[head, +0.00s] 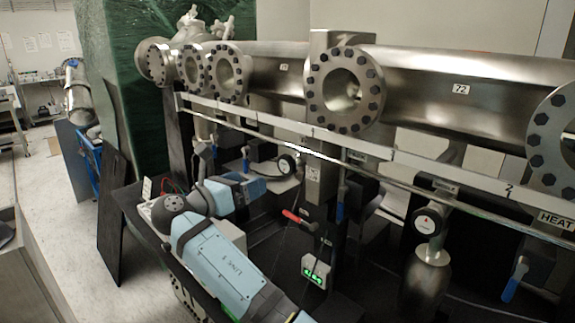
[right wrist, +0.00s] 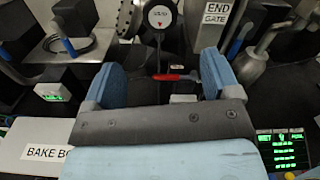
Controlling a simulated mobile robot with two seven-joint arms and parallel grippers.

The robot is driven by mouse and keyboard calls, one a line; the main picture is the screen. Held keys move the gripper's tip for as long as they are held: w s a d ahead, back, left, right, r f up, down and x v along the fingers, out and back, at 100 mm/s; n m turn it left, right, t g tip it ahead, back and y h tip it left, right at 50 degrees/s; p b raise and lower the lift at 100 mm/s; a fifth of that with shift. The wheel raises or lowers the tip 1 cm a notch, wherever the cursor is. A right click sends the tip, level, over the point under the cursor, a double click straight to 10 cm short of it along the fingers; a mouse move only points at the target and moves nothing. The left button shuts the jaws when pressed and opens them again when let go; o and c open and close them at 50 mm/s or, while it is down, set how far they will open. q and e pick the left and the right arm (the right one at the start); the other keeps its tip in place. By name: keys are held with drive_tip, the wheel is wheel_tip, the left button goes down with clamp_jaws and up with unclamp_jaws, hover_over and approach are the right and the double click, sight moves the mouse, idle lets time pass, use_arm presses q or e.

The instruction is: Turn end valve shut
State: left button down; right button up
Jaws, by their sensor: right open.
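A red lever handle (right wrist: 180,77) lies crosswise between and just beyond my right gripper's fingertips in the right wrist view. In the head view the red handle (head: 295,216) is right of that gripper. An "END GATE" sign (right wrist: 216,12) hangs above a blue-handled lever (right wrist: 240,38) to the right; I cannot tell which handle is the end valve's. My right gripper (right wrist: 160,80) is open, with blue padded fingers and nothing between them. In the head view the right gripper (head: 240,188) is below the steel pipe. My left gripper is not in view.
A large flanged steel pipe (head: 440,85) and a rail (head: 400,160) run above. Another blue lever (right wrist: 66,40) is at left. A box with a green display (head: 316,271) is low. Open floor lies left.

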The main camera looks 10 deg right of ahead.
sight(284, 167)
drive_tip(key=p+x, duration=0.1)
drive_tip(key=x, duration=1.1)
drive_tip(key=shift+d, duration=0.2)
drive_tip(key=c, duration=0.9)
